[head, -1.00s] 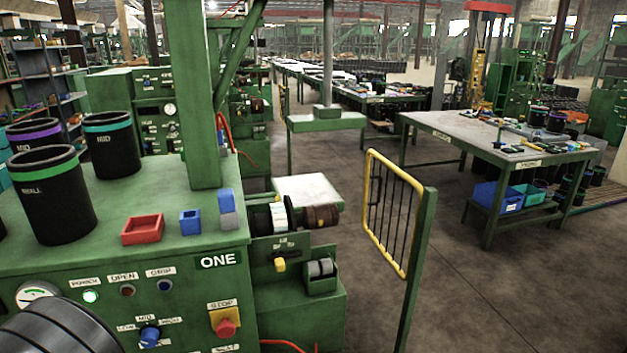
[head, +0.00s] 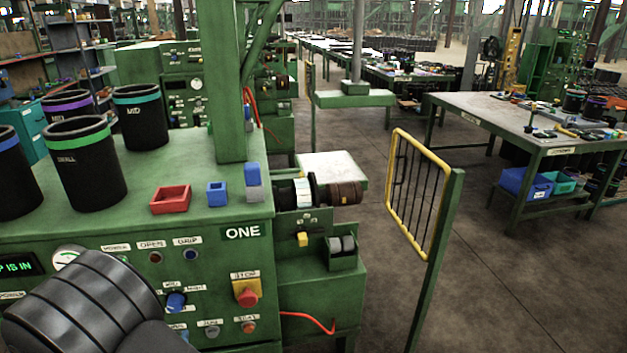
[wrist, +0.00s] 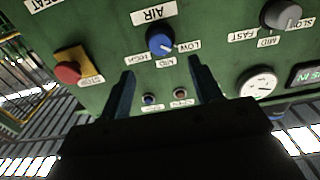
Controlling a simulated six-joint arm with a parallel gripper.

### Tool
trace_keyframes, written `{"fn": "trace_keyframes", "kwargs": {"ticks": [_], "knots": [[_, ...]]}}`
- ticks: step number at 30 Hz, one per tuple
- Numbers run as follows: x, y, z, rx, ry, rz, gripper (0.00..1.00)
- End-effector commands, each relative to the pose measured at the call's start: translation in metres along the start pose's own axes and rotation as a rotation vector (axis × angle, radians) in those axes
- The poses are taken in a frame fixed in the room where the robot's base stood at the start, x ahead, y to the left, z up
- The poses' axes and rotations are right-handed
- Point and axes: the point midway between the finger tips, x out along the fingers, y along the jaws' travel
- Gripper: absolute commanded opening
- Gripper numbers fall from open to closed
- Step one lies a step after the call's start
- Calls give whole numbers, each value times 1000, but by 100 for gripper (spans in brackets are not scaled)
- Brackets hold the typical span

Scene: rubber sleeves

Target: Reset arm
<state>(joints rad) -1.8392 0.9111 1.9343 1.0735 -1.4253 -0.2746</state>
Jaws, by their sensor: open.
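My gripper (wrist: 160,90) shows in the wrist view, open and empty, its two dark fingers apart in front of the green control panel. The panel appears upside down there, with the blue AIR knob (wrist: 160,41) between and beyond the fingertips. The red stop button (wrist: 68,72) is to the left and a gauge (wrist: 258,84) to the right. In the head view my dark ribbed arm covers the lower left; the gripper's fingers do not show there. The green machine marked ONE (head: 230,290) fills the left side, with its red stop button (head: 247,298) near the right edge.
Black bins with coloured bands (head: 84,165) stand on the machine top, beside a red tray (head: 170,199) and small blue blocks (head: 217,193). A yellow gate (head: 418,195) on a green post stands right of the machine. The floor beyond it is open.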

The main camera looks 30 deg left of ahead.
Motion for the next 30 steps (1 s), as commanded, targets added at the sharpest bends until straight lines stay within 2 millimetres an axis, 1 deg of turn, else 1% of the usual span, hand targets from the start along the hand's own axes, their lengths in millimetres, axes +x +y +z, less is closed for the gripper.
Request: {"fn": "trace_keyframes", "kwargs": {"ticks": [1, 12, 14, 16, 30], "knots": [[11, 1, 0, 1, 2, 4, 58], [84, 1, 0, 1, 1, 3, 58], [95, 1, 0, 5, 2, 3, 58], [91, 0, 0, 69, 1, -1, 58], [90, 0, 0, 458, 1, -1, 58]]}}
